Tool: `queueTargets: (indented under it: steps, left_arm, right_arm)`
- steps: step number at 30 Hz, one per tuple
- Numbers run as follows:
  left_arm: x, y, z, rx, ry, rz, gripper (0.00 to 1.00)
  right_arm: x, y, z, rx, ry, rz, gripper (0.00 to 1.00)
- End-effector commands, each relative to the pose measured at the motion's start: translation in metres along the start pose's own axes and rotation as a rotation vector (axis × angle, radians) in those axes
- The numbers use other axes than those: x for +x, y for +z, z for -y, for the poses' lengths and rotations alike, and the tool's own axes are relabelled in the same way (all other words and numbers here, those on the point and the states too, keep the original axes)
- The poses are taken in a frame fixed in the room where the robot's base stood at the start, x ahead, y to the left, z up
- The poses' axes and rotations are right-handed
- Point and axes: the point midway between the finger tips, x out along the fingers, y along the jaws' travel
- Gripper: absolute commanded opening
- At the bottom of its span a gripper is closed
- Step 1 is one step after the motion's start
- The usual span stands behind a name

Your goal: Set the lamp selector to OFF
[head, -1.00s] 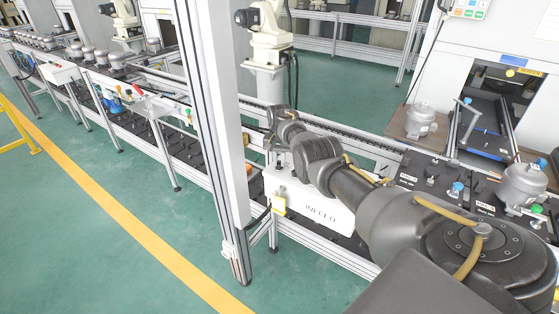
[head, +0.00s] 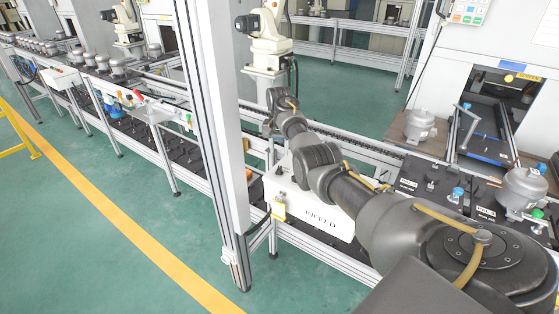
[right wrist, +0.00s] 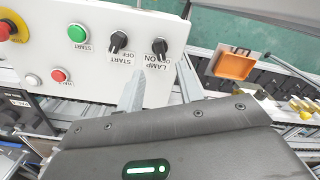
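The lamp selector (right wrist: 159,46) is a black rotary knob on a white control panel (right wrist: 105,73) in the right wrist view. The "LAMP" and "ON" lettering beside it appears upside down. Its exact setting is too small to tell. A similar black START selector (right wrist: 117,41) is left of it. My right gripper (right wrist: 161,82) has its two fingers apart, with nothing between them. The fingers point toward the lamp selector and lie just below it in the picture. My left gripper is not in view.
The panel also bears a green button (right wrist: 77,33), a red button (right wrist: 58,75), a white button (right wrist: 33,80) and a red emergency stop (right wrist: 8,27). An orange tray (right wrist: 235,66) lies to the right. A tall aluminium post (head: 212,120) stands left of my arm in the head view.

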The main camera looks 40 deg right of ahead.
Motion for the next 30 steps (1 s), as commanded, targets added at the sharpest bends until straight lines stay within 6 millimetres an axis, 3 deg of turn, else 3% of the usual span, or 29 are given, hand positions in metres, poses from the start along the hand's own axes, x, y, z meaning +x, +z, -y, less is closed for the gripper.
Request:
queueTargets:
  steps: [9, 30]
  left_arm:
    - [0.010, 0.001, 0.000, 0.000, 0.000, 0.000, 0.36]
    - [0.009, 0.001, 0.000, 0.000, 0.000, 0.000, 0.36]
  right_arm:
    - [-0.028, 0.000, 0.000, 0.001, 0.000, 0.001, 0.36]
    - [-0.028, 0.000, 0.000, 0.001, 0.001, 0.001, 0.36]
